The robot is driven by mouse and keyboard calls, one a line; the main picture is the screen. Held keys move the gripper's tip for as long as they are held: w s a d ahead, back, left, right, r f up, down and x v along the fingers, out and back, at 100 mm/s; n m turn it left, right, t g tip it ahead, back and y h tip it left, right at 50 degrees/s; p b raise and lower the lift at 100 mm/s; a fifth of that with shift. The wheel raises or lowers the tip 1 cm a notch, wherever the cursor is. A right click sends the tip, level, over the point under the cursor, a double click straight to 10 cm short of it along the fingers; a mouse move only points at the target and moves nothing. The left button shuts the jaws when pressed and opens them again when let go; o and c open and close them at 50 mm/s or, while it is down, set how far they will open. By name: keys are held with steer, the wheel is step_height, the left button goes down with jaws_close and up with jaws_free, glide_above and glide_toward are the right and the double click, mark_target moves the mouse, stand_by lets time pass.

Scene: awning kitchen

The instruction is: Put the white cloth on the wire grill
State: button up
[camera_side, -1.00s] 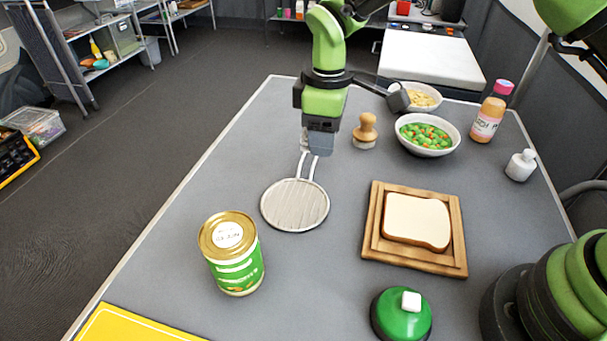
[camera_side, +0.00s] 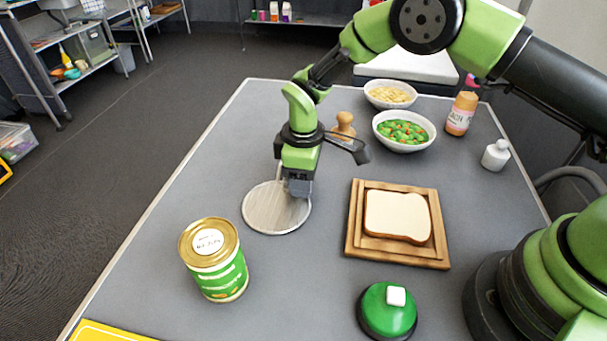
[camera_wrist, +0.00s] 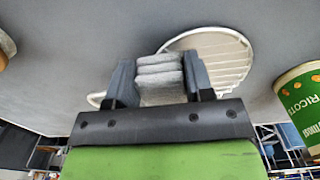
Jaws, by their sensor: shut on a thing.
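The white cloth (camera_wrist: 159,70), greyish and folded in layers, is between the two fingers of my gripper (camera_wrist: 160,82) in the wrist view. My gripper is shut on it. In the side view my gripper (camera_side: 298,190) is over the right edge of the round wire grill (camera_side: 270,212), and the cloth is hidden or too small to make out there. The grill lies flat on the grey table and also shows in the wrist view (camera_wrist: 228,55), partly behind the cloth. I cannot tell whether the cloth touches it.
A green can (camera_side: 218,268) stands left of the grill. Bread on a wooden board (camera_side: 440,253) lies to the right. A wooden-handled stamp (camera_side: 344,125), a vegetable bowl (camera_side: 403,147) and a pasta bowl (camera_side: 390,103) are behind. A green lidded thing (camera_side: 385,318) is in front.

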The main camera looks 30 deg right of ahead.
steer(key=o, duration=0.9)
steer(key=shift+f, duration=0.1)
step_height(320, 180, up, 21)
steer(key=s+d+m+t, duration=0.1)
steer(key=s+d+m, duration=0.2)
steer(key=s+d+r+m+t+y, duration=0.2)
steer(key=s+d+r+m+t, duration=0.15)
steer(key=s+r, duration=0.45)
steer(key=s+d+m+t, duration=0.1)
steer(key=s+m, duration=0.1)
steer(key=s, duration=0.2)
steer(key=s+d+m, duration=0.1)
steer(key=s+m, duration=0.1)
steer(key=s, duration=0.2)
steer(key=s+d+m+t, duration=0.1)
steer(key=s+m, duration=0.1)
steer(key=s, duration=0.3)
steer(key=shift+r+m+t, duration=0.2)
steer(key=shift+m+t, duration=0.05)
steer(key=shift+t, duration=0.1)
